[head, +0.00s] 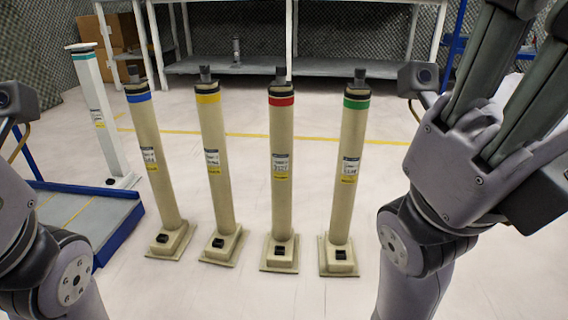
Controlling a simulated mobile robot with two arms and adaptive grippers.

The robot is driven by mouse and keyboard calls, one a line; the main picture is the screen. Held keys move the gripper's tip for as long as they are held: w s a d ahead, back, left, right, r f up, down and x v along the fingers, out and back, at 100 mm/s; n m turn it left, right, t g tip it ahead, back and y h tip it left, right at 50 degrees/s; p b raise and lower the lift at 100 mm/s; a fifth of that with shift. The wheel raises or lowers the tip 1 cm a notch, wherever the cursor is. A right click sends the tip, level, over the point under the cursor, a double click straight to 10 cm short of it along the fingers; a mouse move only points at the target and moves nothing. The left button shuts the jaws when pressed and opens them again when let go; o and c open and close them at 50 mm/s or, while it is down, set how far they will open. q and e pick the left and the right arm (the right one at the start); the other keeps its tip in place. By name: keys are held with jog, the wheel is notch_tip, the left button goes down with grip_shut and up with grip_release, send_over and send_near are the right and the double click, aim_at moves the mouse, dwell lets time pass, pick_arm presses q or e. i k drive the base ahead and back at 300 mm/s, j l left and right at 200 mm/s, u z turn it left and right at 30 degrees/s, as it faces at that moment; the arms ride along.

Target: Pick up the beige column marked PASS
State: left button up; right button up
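Several beige columns stand upright on square bases in a row on the floor in the head view. From left to right they carry a blue band (139,98), a yellow band (208,99), a red band (281,101) and a green band (356,104). Each has a white and yellow label partway up; the lettering is too small to read, so I cannot tell which says PASS. My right gripper (522,72) is raised at the right, clear of the columns, its fingers apart with nothing visible between them and their tips cut off. My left arm shows at the left edge; its fingers are out of view.
A white column (99,110) with a teal band stands behind at the left, beside a blue-edged grey platform (95,221). A long shelf (330,67) with a cardboard box (108,38) lines the back.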

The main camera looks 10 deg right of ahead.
aim_at(225, 247)
jog(key=j+z, duration=0.25)
jog(key=j, duration=0.75)
jog(key=j+z, duration=0.25)
jog(key=j, duration=0.75)
